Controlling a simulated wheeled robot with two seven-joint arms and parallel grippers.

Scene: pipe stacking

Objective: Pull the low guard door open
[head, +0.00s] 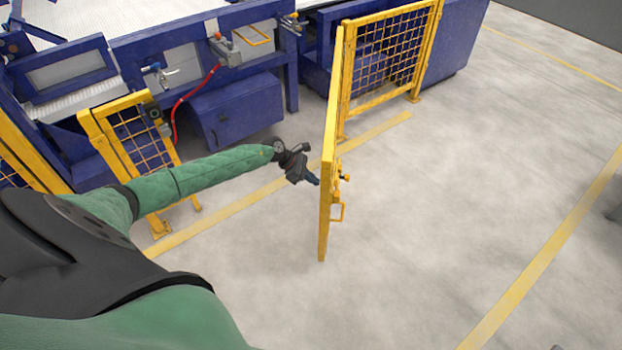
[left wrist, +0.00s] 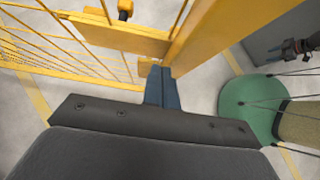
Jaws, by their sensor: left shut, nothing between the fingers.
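The low yellow guard door (head: 328,170) stands swung out from the fence line into the aisle and shows nearly edge-on in the head view. A yellow handle (head: 340,212) and a latch with a dark knob (head: 343,178) are on its right face. My left gripper (head: 316,182) is at its left face, shut and empty, with blue fingertips close to the door frame; contact is unclear. The left wrist view shows the shut fingers (left wrist: 162,88) beside the yellow frame (left wrist: 215,35) and mesh. A dark part at that view's upper right seems to be my right gripper (left wrist: 292,48); its jaws are unclear.
A fixed yellow mesh panel (head: 385,55) stands behind the door, and another (head: 135,150) stands at the left under my left arm. The blue machine (head: 235,110) with a red hose is behind the opening. The floor right of the door is clear.

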